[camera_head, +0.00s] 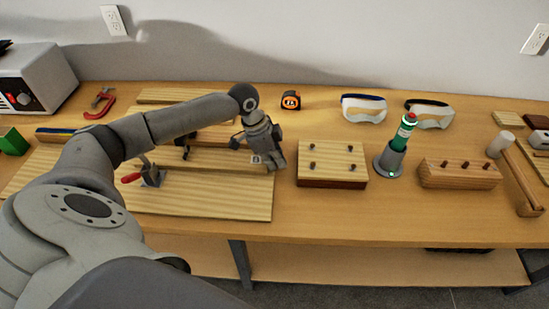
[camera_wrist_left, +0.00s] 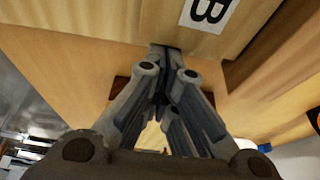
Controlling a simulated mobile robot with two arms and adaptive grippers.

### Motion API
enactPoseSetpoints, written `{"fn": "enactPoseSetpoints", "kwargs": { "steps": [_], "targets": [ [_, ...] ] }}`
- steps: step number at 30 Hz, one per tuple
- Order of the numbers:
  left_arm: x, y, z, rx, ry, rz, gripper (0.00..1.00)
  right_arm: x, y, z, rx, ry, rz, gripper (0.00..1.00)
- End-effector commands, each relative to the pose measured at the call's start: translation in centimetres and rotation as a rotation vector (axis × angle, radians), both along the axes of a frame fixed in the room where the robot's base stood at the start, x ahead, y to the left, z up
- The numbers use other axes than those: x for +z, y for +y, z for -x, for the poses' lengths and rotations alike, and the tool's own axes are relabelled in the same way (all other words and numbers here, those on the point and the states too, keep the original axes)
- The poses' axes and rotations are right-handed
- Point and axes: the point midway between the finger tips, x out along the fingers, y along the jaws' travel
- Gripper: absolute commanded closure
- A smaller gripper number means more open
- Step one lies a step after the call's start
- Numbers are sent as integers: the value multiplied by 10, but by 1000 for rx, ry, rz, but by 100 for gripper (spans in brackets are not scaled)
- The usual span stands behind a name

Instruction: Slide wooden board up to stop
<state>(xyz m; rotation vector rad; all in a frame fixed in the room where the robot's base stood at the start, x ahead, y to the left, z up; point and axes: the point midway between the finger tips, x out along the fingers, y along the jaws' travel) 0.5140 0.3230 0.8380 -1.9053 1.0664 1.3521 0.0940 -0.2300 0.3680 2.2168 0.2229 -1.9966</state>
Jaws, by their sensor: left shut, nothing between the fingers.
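A long pale wooden board (camera_head: 225,198) lies along the front of the bench, with its right end near the middle. More wooden pieces (camera_head: 225,158) lie behind it, largely covered by my left arm. A toggle clamp (camera_head: 152,174) with a red handle stands at the board's left part. My left gripper (camera_head: 276,164) is shut and empty, pointing down at the right end of the boards. In the left wrist view its fingertips (camera_wrist_left: 165,50) are together beside a wooden board (camera_wrist_left: 168,18) marked "B"; contact is unclear. I cannot tell which piece is the stop. My right gripper is not in view.
A wooden block with pegs (camera_head: 332,160) stands just right of my left gripper. Further right are a green bottle in a grey holder (camera_head: 390,158), another pegged block (camera_head: 458,174) and a mallet (camera_head: 515,168). A tape measure (camera_head: 291,100) and goggles (camera_head: 363,108) lie behind.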

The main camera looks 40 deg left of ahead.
Motion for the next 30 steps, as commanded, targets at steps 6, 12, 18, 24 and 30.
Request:
{"fn": "enactPoseSetpoints", "kwargs": {
  "steps": [6, 12, 18, 24, 30],
  "targets": [
    [2, 6, 4, 2, 2, -1, 100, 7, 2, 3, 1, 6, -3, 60],
    [4, 27, 17, 3, 5, 0, 100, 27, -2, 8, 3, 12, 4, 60],
    [1, 40, 24, 1, 3, -2, 100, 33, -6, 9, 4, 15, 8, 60],
    [0, 41, 25, 2, 4, -5, 100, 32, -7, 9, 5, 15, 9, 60],
    [0, 42, 25, 2, 4, -7, 100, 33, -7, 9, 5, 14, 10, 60]
  ]
}}
